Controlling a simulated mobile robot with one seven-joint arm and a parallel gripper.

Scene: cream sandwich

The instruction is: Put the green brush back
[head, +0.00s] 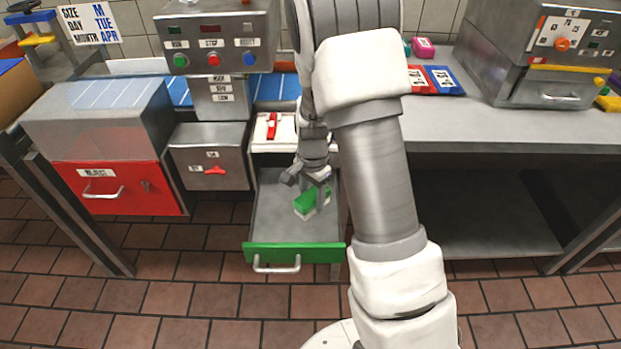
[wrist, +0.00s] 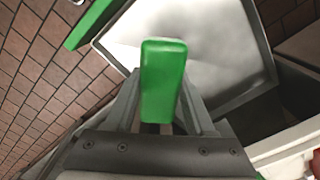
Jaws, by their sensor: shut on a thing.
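The green brush (head: 308,203) has a green top and a pale underside. It shows over or inside an open drawer (head: 268,215) with a green front and a metal handle. My gripper (head: 316,183) is shut on the brush. In the wrist view the brush (wrist: 163,80) stands out between the fingers of my gripper (wrist: 158,125), with the pale drawer floor (wrist: 225,50) behind it. I cannot tell whether the brush touches the drawer floor. My arm hides part of the drawer's right side.
A red reject drawer (head: 118,188) is shut at the left, beside a metal box with a red switch (head: 215,171). A control panel with buttons (head: 214,50) stands above. The worktop (head: 510,128) extends to the right, with open space below it.

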